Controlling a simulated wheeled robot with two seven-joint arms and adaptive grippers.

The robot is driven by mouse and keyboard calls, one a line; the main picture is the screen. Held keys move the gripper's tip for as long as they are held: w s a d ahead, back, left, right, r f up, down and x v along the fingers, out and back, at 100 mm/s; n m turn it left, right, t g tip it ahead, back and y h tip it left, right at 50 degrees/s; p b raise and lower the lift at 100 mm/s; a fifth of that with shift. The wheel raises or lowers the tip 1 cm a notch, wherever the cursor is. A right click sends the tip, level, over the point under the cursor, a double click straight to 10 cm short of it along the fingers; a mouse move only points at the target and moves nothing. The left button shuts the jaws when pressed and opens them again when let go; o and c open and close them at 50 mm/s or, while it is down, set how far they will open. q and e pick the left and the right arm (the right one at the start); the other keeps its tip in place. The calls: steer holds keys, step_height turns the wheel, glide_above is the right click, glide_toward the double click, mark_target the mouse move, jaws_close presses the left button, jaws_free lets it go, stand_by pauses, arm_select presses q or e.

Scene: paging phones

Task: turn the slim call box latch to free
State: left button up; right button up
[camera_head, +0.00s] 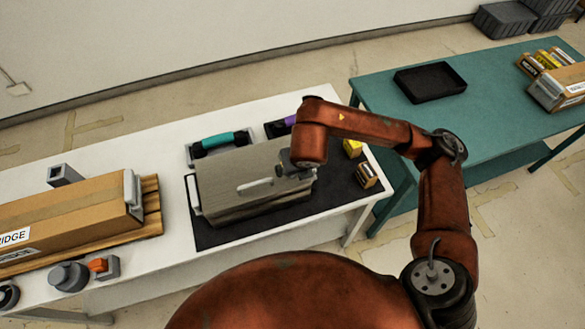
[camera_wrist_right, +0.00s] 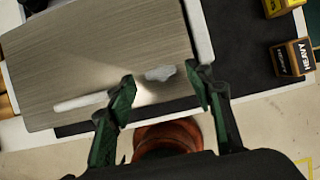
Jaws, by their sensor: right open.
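A grey brushed-metal box (camera_head: 232,172) lies on a black mat and looks like the slim call box, but I see no label on it. Its top has a long pale slot or bar (camera_head: 255,187), also in the wrist view (camera_wrist_right: 82,103). A small light-grey piece (camera_wrist_right: 160,73), perhaps the latch, sits near the box's edge in the wrist view. My right gripper (camera_wrist_right: 162,88) is open above that end, its fingers on either side of the piece, with no clear contact. In the head view the gripper (camera_head: 290,166) is partly hidden by my arm. My left gripper is out of view.
Teal-handled (camera_head: 216,140) and purple-handled (camera_head: 280,127) devices stand behind the box. Yellow (camera_head: 352,148) and brown (camera_head: 367,175) small blocks sit right of it. A cardboard box (camera_head: 75,213) lies left. A black tray (camera_head: 430,82) rests on the green table (camera_head: 480,115).

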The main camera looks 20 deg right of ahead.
steer(key=v, duration=0.9)
steer(key=shift+r, duration=0.35)
steer(key=shift+s, duration=0.15)
